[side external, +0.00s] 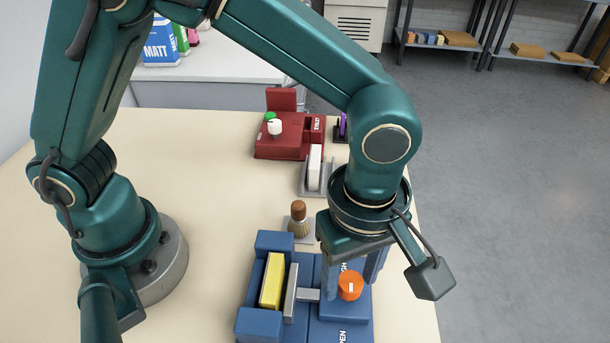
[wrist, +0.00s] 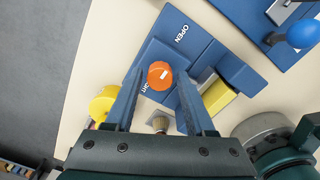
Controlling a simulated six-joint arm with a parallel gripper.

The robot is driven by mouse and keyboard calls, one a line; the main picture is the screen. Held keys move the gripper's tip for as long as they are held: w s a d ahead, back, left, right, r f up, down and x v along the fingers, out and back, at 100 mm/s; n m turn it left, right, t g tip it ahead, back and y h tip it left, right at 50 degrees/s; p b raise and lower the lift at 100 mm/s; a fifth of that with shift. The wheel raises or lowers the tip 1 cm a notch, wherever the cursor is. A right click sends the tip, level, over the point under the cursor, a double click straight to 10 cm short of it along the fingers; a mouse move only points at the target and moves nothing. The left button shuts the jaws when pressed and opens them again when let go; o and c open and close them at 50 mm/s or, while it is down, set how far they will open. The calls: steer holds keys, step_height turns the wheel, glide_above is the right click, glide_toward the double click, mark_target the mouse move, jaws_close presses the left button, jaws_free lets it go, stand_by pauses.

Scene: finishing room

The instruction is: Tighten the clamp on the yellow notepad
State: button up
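The yellow notepad (side external: 272,281) stands on edge in a blue clamp (side external: 256,325), and its edge also shows in the wrist view (wrist: 218,97). A grey jaw plate (side external: 290,290) stands just right of it; a narrow gap seems to lie between them. A grey rod (side external: 308,295) runs from the plate toward the orange knob (side external: 350,286). The knob has a white mark, and it also shows in the wrist view (wrist: 160,75). My gripper (wrist: 162,82) is open, with its fingers on either side of the knob. Contact cannot be told.
OPEN is printed on the clamp; another label is partly hidden. A brush (side external: 299,220), a grey holder with a white block (side external: 314,168) and a red fixture (side external: 285,135) stand behind. The wrist view shows a blue knob (wrist: 302,34) on another blue fixture and a yellow round part (wrist: 103,104).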

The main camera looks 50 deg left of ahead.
jaws_close()
